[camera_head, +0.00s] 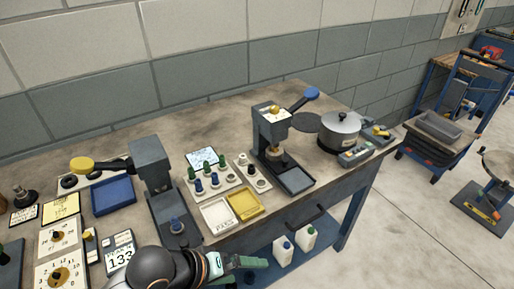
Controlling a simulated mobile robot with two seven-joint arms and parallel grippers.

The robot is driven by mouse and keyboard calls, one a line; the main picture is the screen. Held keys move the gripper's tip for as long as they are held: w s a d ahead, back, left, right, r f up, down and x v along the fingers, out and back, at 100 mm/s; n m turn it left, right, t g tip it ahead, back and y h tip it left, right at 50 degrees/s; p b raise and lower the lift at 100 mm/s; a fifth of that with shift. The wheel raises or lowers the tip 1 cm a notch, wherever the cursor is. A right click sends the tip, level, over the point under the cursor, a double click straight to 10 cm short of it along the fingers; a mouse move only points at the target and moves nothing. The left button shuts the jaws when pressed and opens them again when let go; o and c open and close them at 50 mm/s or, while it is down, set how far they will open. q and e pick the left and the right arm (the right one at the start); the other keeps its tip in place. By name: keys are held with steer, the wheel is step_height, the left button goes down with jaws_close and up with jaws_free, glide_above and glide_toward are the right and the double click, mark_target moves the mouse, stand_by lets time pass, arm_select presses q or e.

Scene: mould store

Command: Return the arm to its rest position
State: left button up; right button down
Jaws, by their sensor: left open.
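My left arm comes in at the bottom, with a dark rounded joint and a pale wrist. My left gripper (250,263) has green-tinged fingers and points right, in front of the bench's front edge. It is open and nothing shows between its fingers. The lower part of the arm is cut off by the frame. My right gripper is out of view.
The workbench (330,185) bears a left press (152,170), a right press (272,135), a blue tray (113,196), a yellow tray (245,204) and a metal pot (340,129). White bottles (283,250) stand on the shelf below.

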arm_select(q)
steer(key=w+a+f+m+t+y, duration=0.1)
steer(key=a+f+t, duration=0.35)
steer(key=f, duration=0.55)
steer(key=s+a+f+m+y, duration=0.3)
steer(key=s+a+f, duration=0.4)
steer(key=a+f, duration=0.1)
steer(key=shift+s+a+f+m+t+y, duration=0.3)
steer(key=shift+a+t, duration=0.05)
steer(key=shift+a, duration=0.15)
